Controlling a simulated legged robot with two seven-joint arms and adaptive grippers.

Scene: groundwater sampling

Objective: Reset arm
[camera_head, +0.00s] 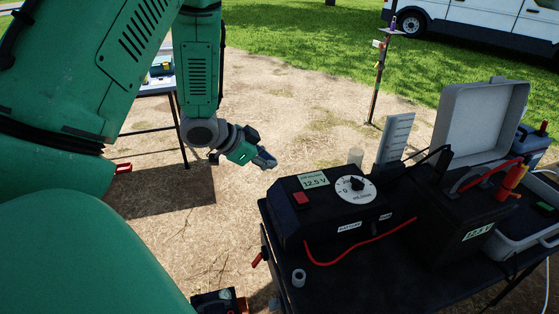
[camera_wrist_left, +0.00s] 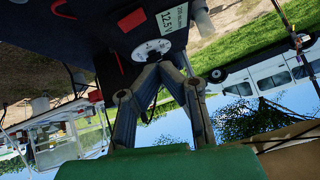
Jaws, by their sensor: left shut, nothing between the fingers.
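My left gripper (camera_head: 264,160) hangs at the end of my green arm, over bare ground to the left of the black table. It is shut and empty. It also shows in the left wrist view (camera_wrist_left: 160,72), where its fingers meet in front of the black control box. The control box (camera_head: 330,203) has a white dial, a red switch and a 12.5 V label, and stands on the black table (camera_head: 370,285). The gripper is apart from the box in the head view. My right gripper is in neither view.
A black battery (camera_head: 455,220) with a red clamp and an open grey case (camera_head: 482,118) stand right of the box. A second table (camera_head: 155,88) is behind my arm. A post (camera_head: 378,80) and white van (camera_head: 480,25) stand farther back.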

